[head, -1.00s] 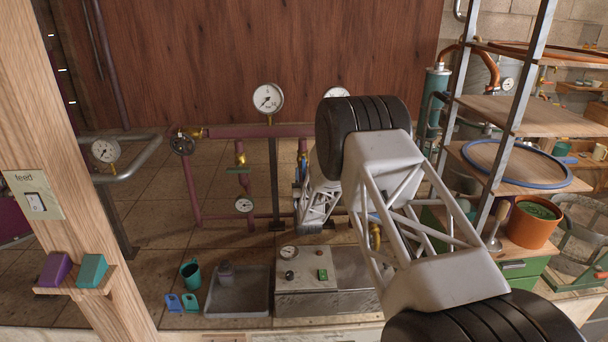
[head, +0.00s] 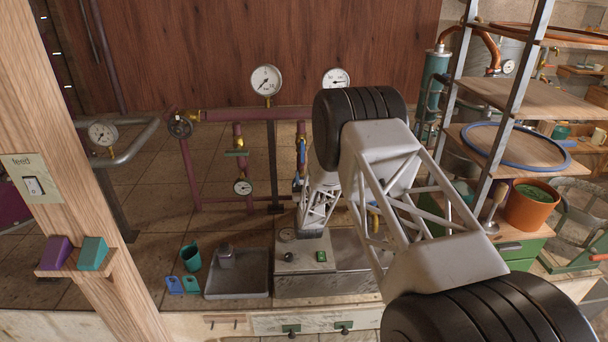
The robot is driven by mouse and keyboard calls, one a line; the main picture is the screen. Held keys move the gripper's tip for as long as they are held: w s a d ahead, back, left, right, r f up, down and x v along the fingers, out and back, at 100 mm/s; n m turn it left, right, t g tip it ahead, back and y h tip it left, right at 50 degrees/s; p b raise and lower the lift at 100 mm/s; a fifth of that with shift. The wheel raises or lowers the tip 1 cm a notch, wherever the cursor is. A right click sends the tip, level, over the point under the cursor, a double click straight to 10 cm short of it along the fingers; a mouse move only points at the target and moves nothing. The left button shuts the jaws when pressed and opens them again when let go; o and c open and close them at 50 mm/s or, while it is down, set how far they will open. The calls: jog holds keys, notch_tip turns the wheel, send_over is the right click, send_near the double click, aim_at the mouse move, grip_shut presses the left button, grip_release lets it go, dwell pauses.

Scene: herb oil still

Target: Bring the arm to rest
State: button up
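My arm (head: 425,190) crosses the right half of the head view. It has pale grey lattice links and large black ribbed joints. A farther lattice section (head: 319,204) hangs behind the upper black joint, its lower end in front of the metal box with a green switch (head: 321,256). I cannot make out my gripper or its fingers. Whether anything is held cannot be seen.
Purple pipes with a large gauge (head: 266,80) and valves stand behind the arm. A grey tray (head: 238,283) and a teal mug (head: 191,257) are at left. A wooden post (head: 75,170) rises at left, a metal shelf rack (head: 520,95) at right.

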jog(key=s+d+r+g, duration=0.1)
jog(key=d+r+g, duration=0.15)
jog(key=r, duration=0.45)
jog(key=d+r+g, duration=0.1)
jog(key=r+g, duration=0.2)
jog(key=r, duration=0.4)
jog(key=s+d+r+g, duration=0.3)
jog(key=s+r+g, duration=0.4)
jog(key=s, duration=0.4)
jog(key=s+d+g, duration=0.2)
jog(key=s+g, duration=0.2)
jog(key=s, duration=1.2)
jog(key=s+d+r+m+g, duration=0.1)
jog(key=s+g, duration=0.3)
jog(key=s, duration=1.3)
jog(key=s+d+g+h, duration=0.1)
jog(key=s+g, duration=0.3)
jog(key=s, duration=1.2)
jog(key=shift+s+d+r, duration=0.2)
jog(key=shift+d+r, duration=0.05)
jog(key=shift+d, duration=0.55)
